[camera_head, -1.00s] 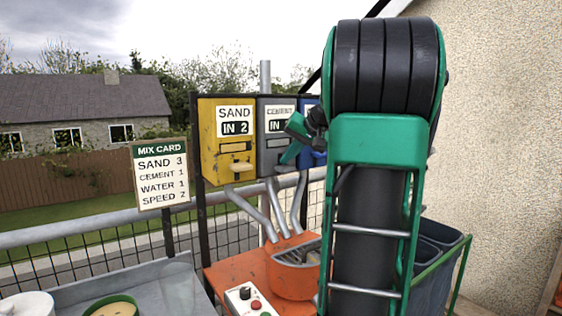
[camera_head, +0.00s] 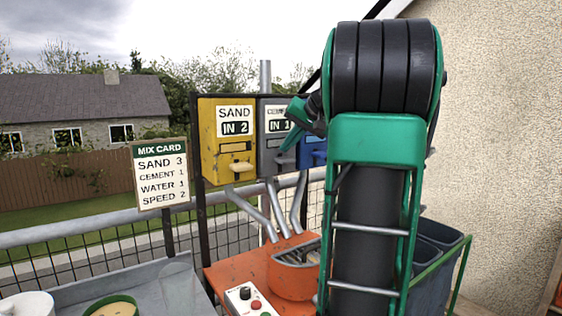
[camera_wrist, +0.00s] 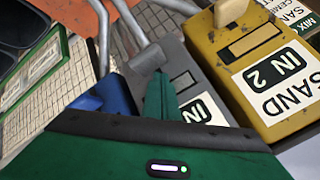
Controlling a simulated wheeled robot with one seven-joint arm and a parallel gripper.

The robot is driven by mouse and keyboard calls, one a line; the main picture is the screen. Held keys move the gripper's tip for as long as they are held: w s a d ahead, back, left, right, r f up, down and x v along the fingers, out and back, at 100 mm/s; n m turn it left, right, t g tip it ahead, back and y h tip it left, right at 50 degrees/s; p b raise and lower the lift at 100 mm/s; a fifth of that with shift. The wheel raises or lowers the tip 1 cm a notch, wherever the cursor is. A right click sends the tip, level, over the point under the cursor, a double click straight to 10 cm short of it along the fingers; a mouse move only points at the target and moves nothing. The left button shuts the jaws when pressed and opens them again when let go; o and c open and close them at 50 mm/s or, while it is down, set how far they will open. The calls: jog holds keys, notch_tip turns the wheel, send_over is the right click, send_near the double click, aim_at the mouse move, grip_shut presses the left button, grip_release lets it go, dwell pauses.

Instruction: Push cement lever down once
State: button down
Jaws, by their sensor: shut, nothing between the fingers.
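The grey cement box (camera_head: 276,140) stands between the yellow sand box (camera_head: 228,140) and a blue box (camera_head: 313,150). Its label is partly covered by my gripper, and the display reads IN 1. The grey cement lever (camera_head: 285,158) sticks out low on its front; it also shows in the wrist view (camera_wrist: 148,58). My gripper (camera_head: 287,146) is shut and empty, its green fingers in front of the cement box, just above the lever. In the wrist view the fingertips (camera_wrist: 159,78) are close beside the lever; I cannot tell whether they touch it.
The mix card (camera_head: 160,173) reads sand 3, cement 1, water 1, speed 2. Grey chutes run down to an orange mixer (camera_head: 292,277). A control box (camera_head: 249,299) is in front. Bins stand at right by the wall.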

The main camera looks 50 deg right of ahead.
jog(key=shift+r, duration=2.5)
jog(key=s+a+f+n+g+y, duration=0.15)
jog(key=s+a+f, duration=0.25)
jog(key=a+f, duration=0.4)
jog(key=s+a+f+g, duration=0.3)
jog(key=a+f, duration=0.4)
jog(key=f, duration=0.3)
jog(key=s+a+f+n+g, duration=0.1)
jog(key=s+a+f+g, duration=0.1)
jog(key=s+a+f, duration=0.3)
jog(key=s+a+f+n+g, duration=0.1)
jog(key=s+a+f+g, duration=0.2)
jog(key=s+f, duration=0.8)
jog(key=s+a, duration=0.2)
jog(key=s, duration=0.1)
jog(key=shift+n, duration=0.35)
